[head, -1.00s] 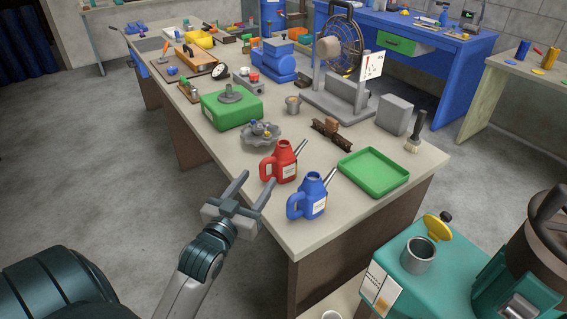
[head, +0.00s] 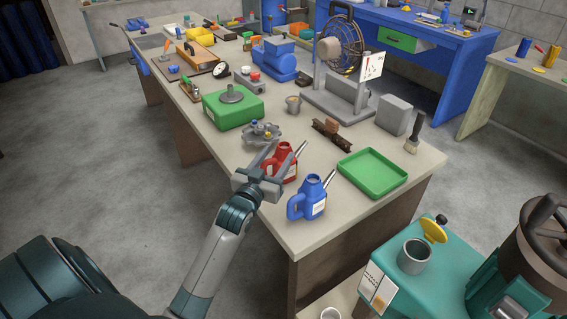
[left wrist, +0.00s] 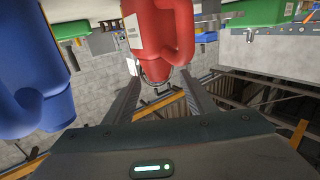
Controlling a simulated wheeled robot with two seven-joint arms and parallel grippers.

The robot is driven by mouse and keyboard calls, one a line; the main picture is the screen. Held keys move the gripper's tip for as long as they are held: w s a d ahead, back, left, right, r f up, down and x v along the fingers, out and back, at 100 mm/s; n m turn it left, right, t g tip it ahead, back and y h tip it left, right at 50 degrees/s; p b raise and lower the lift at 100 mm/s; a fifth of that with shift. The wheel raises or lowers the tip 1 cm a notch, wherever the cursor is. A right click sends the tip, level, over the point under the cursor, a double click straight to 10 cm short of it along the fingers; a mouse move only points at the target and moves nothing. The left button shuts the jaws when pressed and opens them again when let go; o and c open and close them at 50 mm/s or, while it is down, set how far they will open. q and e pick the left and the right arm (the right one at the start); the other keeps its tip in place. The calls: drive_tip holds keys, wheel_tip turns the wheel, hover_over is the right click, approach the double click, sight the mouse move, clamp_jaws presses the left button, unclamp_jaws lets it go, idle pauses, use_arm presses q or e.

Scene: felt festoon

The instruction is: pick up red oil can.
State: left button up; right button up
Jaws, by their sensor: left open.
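The red oil can (head: 284,151) stands near the front edge of the workbench, with its spout pointing up to the right. In the left wrist view, the red oil can (left wrist: 160,30) appears large, with its handle to the right. My left gripper (head: 281,158) is open at the can and partly hides it in the head view. In the left wrist view, the can lies ahead, between the directions of the two fingers; I cannot tell whether they touch it. My right gripper is not in view.
A blue oil can (head: 308,199) stands close to the right of the red one. A green tray (head: 372,172) lies beyond it. A teal box (head: 430,268) stands at the lower right.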

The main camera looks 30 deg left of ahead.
sight(282, 151)
use_arm(q)
drive_tip(key=shift+w, duration=0.15)
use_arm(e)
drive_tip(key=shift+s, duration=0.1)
use_arm(q)
drive_tip(key=shift+w+a+p, duration=0.1)
drive_tip(key=shift+w+p, duration=0.35)
drive_tip(key=shift+w, duration=0.25)
drive_tip(key=w, duration=0.1)
drive_tip(key=w+p, duration=0.1)
drive_tip(key=w, duration=0.1)
drive_tip(key=shift+a, duration=0.2)
drive_tip(key=shift+w+a+f, duration=0.1)
drive_tip(key=shift+w, duration=0.2)
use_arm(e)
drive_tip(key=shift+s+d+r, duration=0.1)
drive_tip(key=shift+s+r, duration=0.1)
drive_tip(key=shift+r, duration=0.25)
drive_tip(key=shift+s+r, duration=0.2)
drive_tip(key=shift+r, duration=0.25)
use_arm(q)
clamp_jaws()
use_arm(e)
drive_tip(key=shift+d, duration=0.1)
